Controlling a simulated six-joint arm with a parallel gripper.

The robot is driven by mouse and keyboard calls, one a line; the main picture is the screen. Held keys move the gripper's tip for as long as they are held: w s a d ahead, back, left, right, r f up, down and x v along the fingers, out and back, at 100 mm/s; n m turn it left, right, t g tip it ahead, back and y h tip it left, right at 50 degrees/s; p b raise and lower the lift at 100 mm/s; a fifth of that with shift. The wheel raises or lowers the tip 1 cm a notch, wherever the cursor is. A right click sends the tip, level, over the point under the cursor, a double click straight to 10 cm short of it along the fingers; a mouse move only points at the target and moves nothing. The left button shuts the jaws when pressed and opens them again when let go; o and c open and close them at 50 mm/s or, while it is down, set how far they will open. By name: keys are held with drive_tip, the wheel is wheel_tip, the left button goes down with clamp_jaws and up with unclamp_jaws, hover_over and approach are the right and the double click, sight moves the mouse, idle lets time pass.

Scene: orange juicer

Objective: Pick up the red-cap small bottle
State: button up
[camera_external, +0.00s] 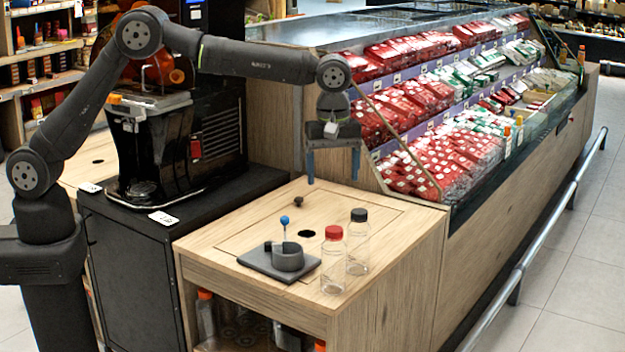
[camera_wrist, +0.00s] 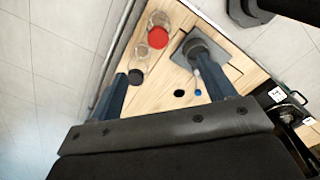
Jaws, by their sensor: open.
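The red-cap small bottle (camera_external: 333,262) is clear and stands upright on the wooden counter, near its front right corner. A clear bottle with a black cap (camera_external: 358,243) stands upright just behind and to the right of it. In the wrist view the red-cap bottle (camera_wrist: 158,37) lies toward the top, beyond the fingertips, and the black-cap bottle (camera_wrist: 138,66) is closer to the left finger. My gripper (camera_external: 333,165) is open and empty, pointing down above the back of the counter, well above and behind the bottles. It also shows in the wrist view (camera_wrist: 166,88).
A dark grey plate with a round cup (camera_external: 288,257) and a blue-tipped stick sits left of the bottles. The counter (camera_external: 225,240) has a dark hole behind them. A black juicer (camera_external: 150,140) stands left. A chilled display of packed goods (camera_external: 420,120) rises behind right.

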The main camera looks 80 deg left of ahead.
sight(334, 243)
drive_tip(key=f, duration=1.8)
drive_tip(key=shift+w+a, duration=0.3)
drive_tip(key=c, duration=1.3)
